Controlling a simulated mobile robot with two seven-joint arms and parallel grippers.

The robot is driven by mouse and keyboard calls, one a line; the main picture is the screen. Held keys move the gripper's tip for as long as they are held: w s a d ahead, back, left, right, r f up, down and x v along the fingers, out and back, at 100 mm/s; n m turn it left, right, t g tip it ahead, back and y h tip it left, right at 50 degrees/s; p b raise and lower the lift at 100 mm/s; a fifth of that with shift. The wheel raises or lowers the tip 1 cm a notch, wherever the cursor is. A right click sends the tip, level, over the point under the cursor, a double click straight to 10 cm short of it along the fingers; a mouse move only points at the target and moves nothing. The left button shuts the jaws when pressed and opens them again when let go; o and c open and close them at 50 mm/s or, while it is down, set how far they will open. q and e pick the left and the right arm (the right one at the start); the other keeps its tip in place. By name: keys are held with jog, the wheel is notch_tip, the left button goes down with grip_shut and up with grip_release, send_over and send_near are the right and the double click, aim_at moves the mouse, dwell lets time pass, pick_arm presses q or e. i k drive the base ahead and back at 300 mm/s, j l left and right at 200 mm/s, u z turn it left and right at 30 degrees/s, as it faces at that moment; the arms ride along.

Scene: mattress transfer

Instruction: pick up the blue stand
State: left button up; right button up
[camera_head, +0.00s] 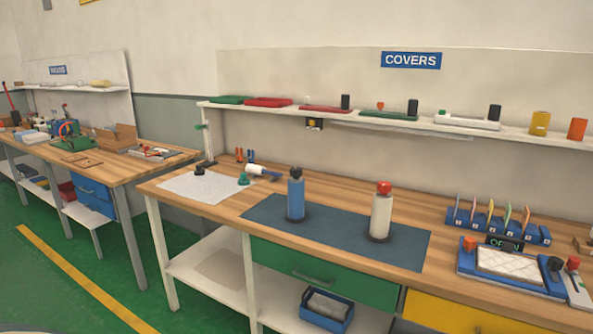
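Several blue things could be the stand. A blue rack (498,226) with slots holds several upright coloured pieces at the right of the near bench. In front of it lies a blue tray-like base (470,262) with a white quilted pad (512,264) on it. A blue cylinder (296,198) with a dark knob stands upright on the dark blue mat (340,232). Which one is the stand, I cannot tell. Neither of my grippers is in view.
A white cylinder (381,212) with a red knob stands at the mat's right. A grey-white sheet (205,187) lies at the bench's left end. A shelf (360,123) with several items runs above. A second bench (125,170) stands left. Green floor (50,290) is open at front left.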

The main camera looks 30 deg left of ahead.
aim_at(295, 213)
jog(key=i+j, duration=0.2)
jog(key=j, duration=0.2)
jog(key=i+j, duration=0.2)
jog(key=j, duration=0.25)
jog(key=i+j, duration=0.2)
jog(key=j, duration=0.2)
jog(key=i+j, duration=0.25)
jog(key=j, duration=0.15)
jog(key=i+j, duration=0.2)
jog(key=j, duration=0.2)
jog(key=i+j+u, duration=0.1)
jog(key=j, duration=0.35)
jog(key=i+j, duration=0.3)
jog(key=k+j, duration=0.6)
jog(key=i+l, duration=0.4)
jog(key=i, duration=0.1)
